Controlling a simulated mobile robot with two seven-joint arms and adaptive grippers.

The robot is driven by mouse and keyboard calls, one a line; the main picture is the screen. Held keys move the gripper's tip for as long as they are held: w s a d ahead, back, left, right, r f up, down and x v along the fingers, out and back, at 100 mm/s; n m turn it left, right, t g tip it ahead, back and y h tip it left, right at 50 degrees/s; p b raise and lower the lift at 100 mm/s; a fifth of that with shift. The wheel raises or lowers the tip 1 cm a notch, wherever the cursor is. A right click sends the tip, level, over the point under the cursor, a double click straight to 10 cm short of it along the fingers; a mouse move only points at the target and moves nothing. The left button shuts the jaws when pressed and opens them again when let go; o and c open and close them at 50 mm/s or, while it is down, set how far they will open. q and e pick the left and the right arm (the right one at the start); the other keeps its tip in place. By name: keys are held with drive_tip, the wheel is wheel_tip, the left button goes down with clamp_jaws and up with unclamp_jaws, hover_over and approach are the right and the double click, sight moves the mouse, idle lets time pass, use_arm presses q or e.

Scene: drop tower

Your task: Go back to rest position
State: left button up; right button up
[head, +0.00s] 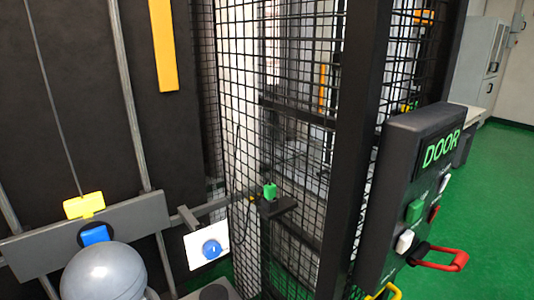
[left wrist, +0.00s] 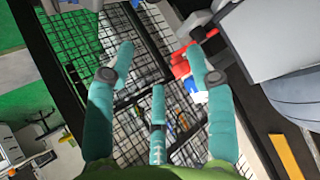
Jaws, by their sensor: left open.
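My left gripper (left wrist: 159,62) shows in the left wrist view with its teal fingers spread apart. It is open and nothing sits between the fingers. Behind it is black wire mesh (left wrist: 130,100). A red part (left wrist: 180,68) shows close beside the right-hand finger; I cannot tell whether they touch. Neither gripper shows in the head view, and my right gripper is in no view.
In the head view, a black mesh cage (head: 290,120) fills the middle. A DOOR panel (head: 415,190) with buttons and a red handle (head: 445,258) juts out right. A grey dome (head: 103,272) is at lower left. Green floor (head: 500,190) is open at far right.

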use_arm(q)
drive_tip(key=s+f+g, duration=0.3)
drive_tip(key=s+f, duration=0.1)
drive_tip(key=s, duration=0.4)
drive_tip(key=s+f+g, duration=0.3)
drive_tip(key=s+g, duration=0.1)
drive_tip(key=s, duration=0.3)
wheel_tip(320, 180, down, 22)
drive_tip(key=s, duration=0.1)
drive_tip(key=s+a+f+g, duration=0.2)
drive_tip(key=s+a+f, duration=0.1)
drive_tip(key=s+f, duration=1.2)
drive_tip(key=shift+s+f+h, duration=0.15)
drive_tip(key=shift+s+h, duration=0.15)
drive_tip(key=shift+s, duration=0.4)
